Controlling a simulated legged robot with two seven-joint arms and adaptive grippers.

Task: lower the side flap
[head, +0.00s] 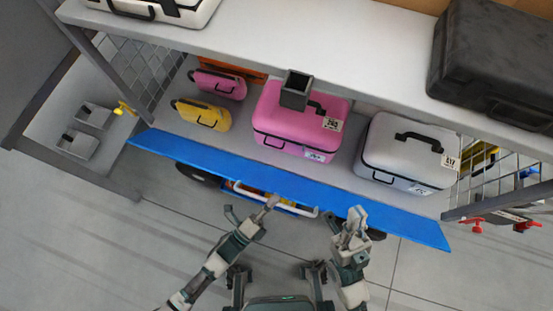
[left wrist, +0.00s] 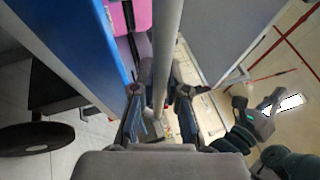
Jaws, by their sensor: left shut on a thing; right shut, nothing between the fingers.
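A long blue flap (head: 285,188) runs along the front edge of the shelf in the head view. Its blue face also shows at the left of the left wrist view (left wrist: 75,40). A white bar (head: 302,210) lies just in front of the flap's middle; it shows as a pale round tube in the left wrist view (left wrist: 166,50). My left gripper (head: 272,202) is shut on this bar, with its fingers on both sides of it in the left wrist view (left wrist: 160,100). My right gripper (head: 356,214) is shut and empty, close to the flap's front edge right of centre. The flap's tilt is hard to tell.
Pink (head: 270,122), white (head: 400,145) and yellow (head: 205,117) cases stand on the lower shelf behind the flap. A black case (head: 490,60) sits on the upper shelf. Red knobs (head: 477,225) are at the right end. The floor in front is clear.

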